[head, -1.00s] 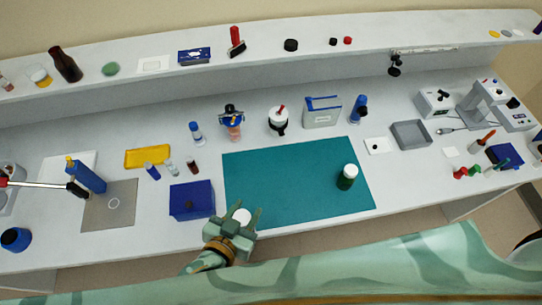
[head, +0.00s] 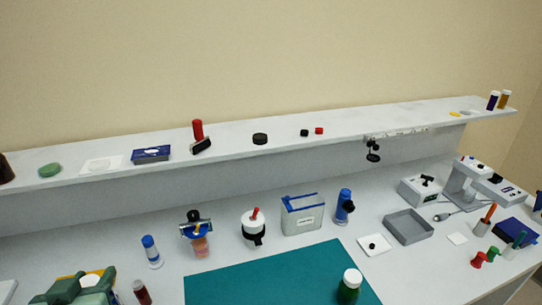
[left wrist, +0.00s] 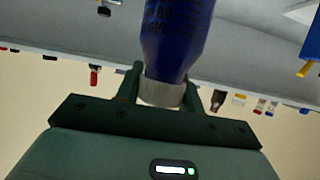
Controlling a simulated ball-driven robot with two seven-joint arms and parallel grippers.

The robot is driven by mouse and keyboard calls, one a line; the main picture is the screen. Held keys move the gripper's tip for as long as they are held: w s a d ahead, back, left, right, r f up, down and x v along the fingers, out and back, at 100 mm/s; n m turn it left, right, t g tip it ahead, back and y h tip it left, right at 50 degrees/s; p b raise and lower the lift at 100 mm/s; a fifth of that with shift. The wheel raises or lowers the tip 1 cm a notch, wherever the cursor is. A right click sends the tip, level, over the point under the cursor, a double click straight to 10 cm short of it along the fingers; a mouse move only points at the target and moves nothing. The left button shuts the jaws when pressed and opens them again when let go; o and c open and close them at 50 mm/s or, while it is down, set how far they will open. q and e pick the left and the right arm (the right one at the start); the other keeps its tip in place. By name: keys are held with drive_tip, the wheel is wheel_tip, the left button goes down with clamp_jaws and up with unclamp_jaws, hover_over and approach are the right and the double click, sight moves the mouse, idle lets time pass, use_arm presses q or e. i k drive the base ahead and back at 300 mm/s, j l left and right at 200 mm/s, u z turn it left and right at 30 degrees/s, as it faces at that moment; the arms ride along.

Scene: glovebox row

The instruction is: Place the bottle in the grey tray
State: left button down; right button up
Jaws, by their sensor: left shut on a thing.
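My left gripper (head: 84,287) is at the lower left edge of the head view, cut off by the frame. In the left wrist view its fingers (left wrist: 162,92) are shut around the pale cap end of a dark blue bottle (left wrist: 178,38). The bottle's far end runs out of the top of that view. The grey tray (head: 408,227) lies on the bench at the right, looks empty, and is far from my gripper. My right gripper is not in view.
A dark green bottle with a white cap (head: 349,286) stands on the teal mat (head: 250,275). A white box with blue trim (head: 303,217), a blue bottle (head: 344,206) and a white square with a black knob (head: 375,245) are left of the tray. A raised shelf (head: 230,155) runs behind.

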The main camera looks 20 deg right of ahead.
sight(408, 229)
drive_tip(key=l+z, duration=0.2)
drive_tip(key=z, duration=0.2)
drive_tip(key=i+l+z, duration=0.1)
drive_tip(key=z, duration=0.3)
drive_tip(key=l+z, duration=0.25)
drive_tip(key=z, duration=0.15)
drive_tip(key=i, duration=0.05)
